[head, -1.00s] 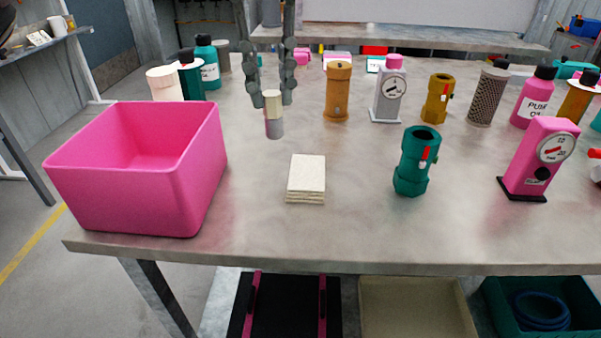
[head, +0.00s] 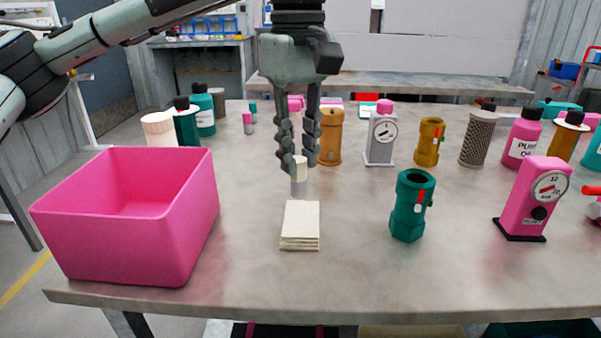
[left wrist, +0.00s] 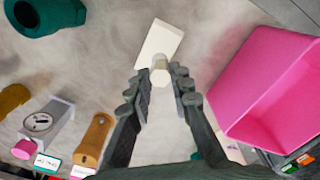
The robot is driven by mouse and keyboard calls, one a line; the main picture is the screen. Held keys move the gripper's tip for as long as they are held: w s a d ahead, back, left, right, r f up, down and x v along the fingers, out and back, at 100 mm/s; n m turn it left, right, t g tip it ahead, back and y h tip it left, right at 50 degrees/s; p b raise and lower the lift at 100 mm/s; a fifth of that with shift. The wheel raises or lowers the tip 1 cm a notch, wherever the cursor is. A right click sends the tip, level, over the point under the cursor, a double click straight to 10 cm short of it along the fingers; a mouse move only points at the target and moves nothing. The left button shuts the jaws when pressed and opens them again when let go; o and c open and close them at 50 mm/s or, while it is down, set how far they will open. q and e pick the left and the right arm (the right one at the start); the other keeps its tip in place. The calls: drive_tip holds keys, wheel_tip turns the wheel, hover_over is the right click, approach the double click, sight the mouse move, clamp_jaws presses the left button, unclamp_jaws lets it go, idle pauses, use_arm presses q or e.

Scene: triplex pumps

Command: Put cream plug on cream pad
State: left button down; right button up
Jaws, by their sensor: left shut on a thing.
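The cream plug (head: 300,170), a small cylinder with a cream upper part and a grey lower part, is upright between the fingertips of my left gripper (head: 299,160). That gripper is shut on it and points down. The cream pad (head: 300,222), a flat stack of cream squares, lies on the table just in front of the plug. In the left wrist view the plug (left wrist: 160,73) shows between the fingertips (left wrist: 160,82), with the pad (left wrist: 160,42) beyond it. The plug looks apart from the pad, at a height I cannot tell. My right gripper is not in view.
A pink bin (head: 125,220) stands left of the pad, and a green pump body (head: 411,208) stands to its right. An orange cylinder (head: 330,138) and a grey gauge (head: 380,138) are behind. The table (head: 350,275) around the pad is clear.

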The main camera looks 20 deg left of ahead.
sight(300, 158)
use_arm(q)
drive_tip(key=shift+w+d+f, duration=0.1)
drive_tip(key=shift+w+f, duration=0.1)
wheel_tip(300, 158, down, 3)
drive_tip(key=shift+f, duration=0.4)
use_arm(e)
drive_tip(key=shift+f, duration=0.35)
use_arm(q)
drive_tip(key=shift+f, duration=0.15)
